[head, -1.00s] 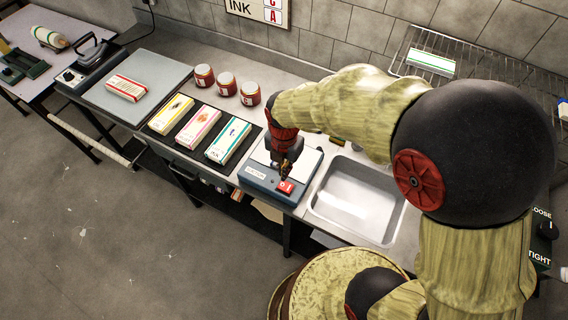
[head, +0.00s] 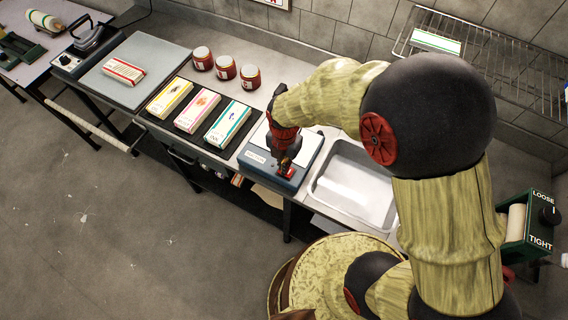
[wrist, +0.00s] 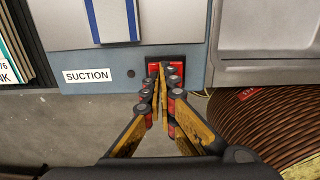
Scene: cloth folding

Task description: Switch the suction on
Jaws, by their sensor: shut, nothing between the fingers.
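The suction unit (head: 255,158) is a blue-grey box with a pale top on the bench, left of the sink. Its front strip carries a white SUCTION label (wrist: 87,75) and a red rocker switch (wrist: 180,63), which shows in the wrist view right of the label. My gripper (wrist: 164,72) is shut and empty. In the head view, my gripper (head: 285,164) covers most of the switch. Which way the rocker is tipped is hidden.
The steel sink (head: 355,185) is just right of the unit. Several patterned packets, such as the green-edged one (head: 228,124), lie on a dark mat to the left, with red jars (head: 226,68) behind. A wire rack (head: 490,60) hangs at upper right.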

